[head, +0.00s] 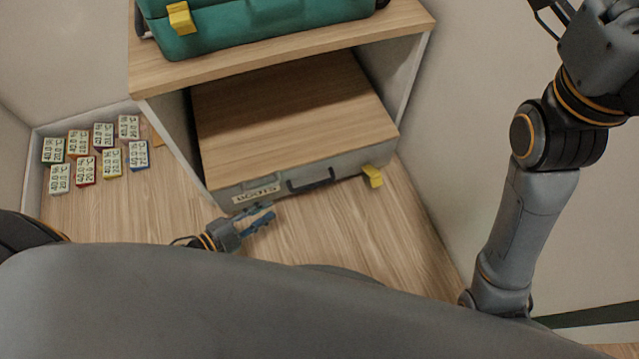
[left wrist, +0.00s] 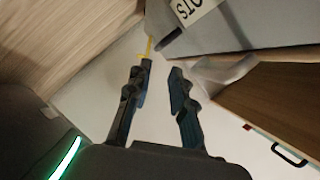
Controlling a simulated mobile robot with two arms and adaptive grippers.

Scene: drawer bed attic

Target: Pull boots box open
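The boots box (head: 290,186) has a grey front, a wooden top, a "BOOTS" label (head: 256,194) and a dark handle (head: 311,181). It sits on the floor in the opening under a wooden shelf. My left gripper (head: 268,217) is just in front of the label, left of the handle and apart from it. In the left wrist view its two fingers (left wrist: 160,82) are spread with nothing between them. Part of the label (left wrist: 192,9) shows above them there. My right gripper (head: 546,12) is at the top right, cut by the frame edge; its finger opening is unclear.
A green case (head: 260,22) with a yellow latch stands on the shelf (head: 290,52). A yellow piece (head: 373,176) is at the box's right front. Several small labelled boxes (head: 110,160) lie at left. Walls stand on both sides. Floor in front is clear.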

